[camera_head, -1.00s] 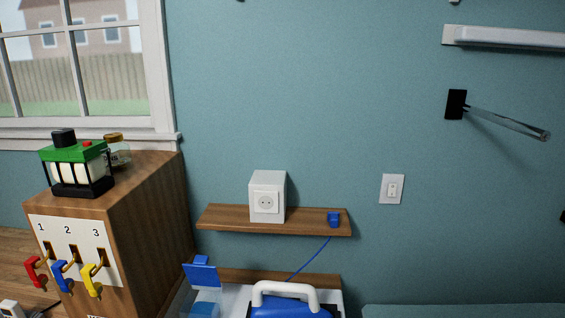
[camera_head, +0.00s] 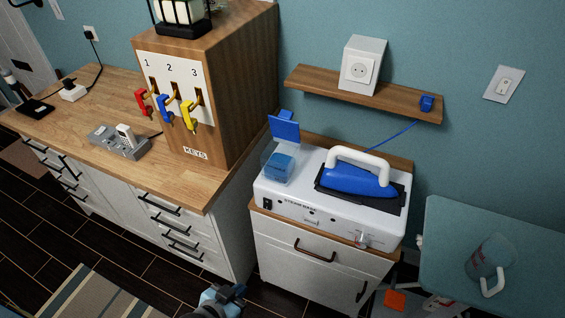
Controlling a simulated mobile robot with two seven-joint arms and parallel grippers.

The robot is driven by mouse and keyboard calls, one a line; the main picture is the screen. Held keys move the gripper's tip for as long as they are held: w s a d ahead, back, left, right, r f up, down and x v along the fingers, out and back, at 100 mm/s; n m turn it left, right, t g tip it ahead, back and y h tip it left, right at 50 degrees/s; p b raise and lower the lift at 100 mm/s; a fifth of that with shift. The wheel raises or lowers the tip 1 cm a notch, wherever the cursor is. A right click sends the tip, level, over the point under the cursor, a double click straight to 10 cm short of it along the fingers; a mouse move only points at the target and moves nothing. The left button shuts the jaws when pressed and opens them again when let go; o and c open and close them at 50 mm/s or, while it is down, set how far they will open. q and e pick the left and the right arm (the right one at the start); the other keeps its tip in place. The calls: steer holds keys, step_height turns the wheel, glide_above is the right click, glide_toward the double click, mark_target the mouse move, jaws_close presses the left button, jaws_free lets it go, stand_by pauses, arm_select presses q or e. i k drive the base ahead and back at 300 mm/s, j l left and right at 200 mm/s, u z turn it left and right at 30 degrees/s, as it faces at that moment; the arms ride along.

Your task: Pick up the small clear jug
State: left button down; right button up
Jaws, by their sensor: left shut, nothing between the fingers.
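A clear jug (camera_head: 484,258) with a white handle is on the teal surface at the right of the head view. It is see-through, so its outline is faint, and I cannot tell whether anything is in it. My left gripper (camera_head: 238,291) shows at the bottom edge, in front of the white cabinet and far to the left of the jug. It is shut and holds nothing. My right gripper is not in view.
A steam station (camera_head: 325,219) with a blue iron (camera_head: 357,178) stands on a white cabinet (camera_head: 305,265) between my left gripper and the teal table (camera_head: 445,240). A wooden counter (camera_head: 100,140) with a key box (camera_head: 235,85) is at left. A wooden shelf (camera_head: 320,83) is on the wall.

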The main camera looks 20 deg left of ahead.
mark_target(496, 254)
steer(key=z, duration=1.15)
steer(key=u, duration=1.75)
steer(key=z, duration=1.75)
steer(key=k+j+u, duration=0.15)
steer(key=k+j, duration=0.1)
